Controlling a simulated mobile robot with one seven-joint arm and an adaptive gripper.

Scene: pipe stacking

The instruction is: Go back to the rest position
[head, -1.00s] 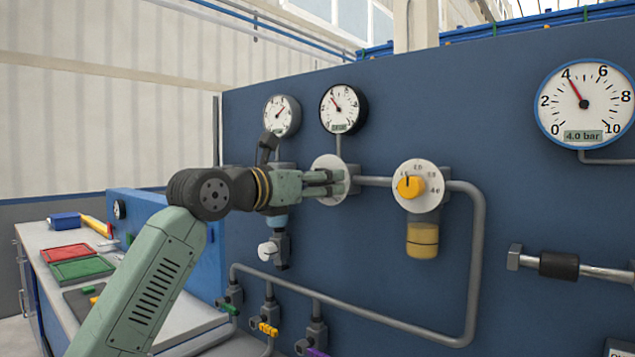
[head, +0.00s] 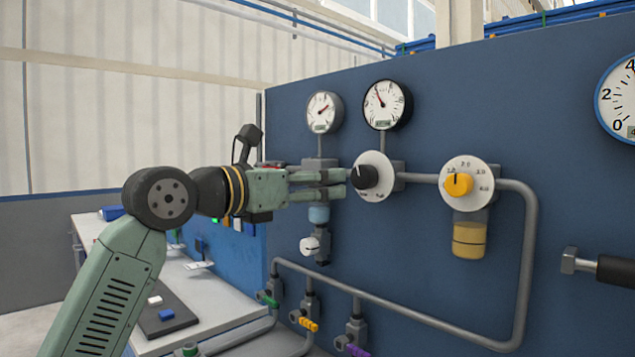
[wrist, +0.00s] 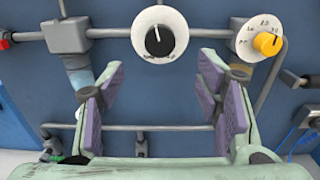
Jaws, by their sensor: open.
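My gripper (head: 340,184) is in front of the blue panel, close to a black knob (head: 365,176) on a round white dial (head: 379,190). In the wrist view my gripper (wrist: 163,90) has its two fingers wide apart with nothing between them. The black knob (wrist: 159,41) shows beyond and above the fingertips, clear of them. Its white pointer mark stands nearly upright in that view.
A yellow knob (head: 459,184) sits on a dial to the right, above a yellow bowl (head: 469,240). Two gauges (head: 324,112) (head: 387,104) hang above. Grey pipes (head: 420,316) run along the blue panel (head: 560,180). A workbench (head: 215,285) stands at the lower left.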

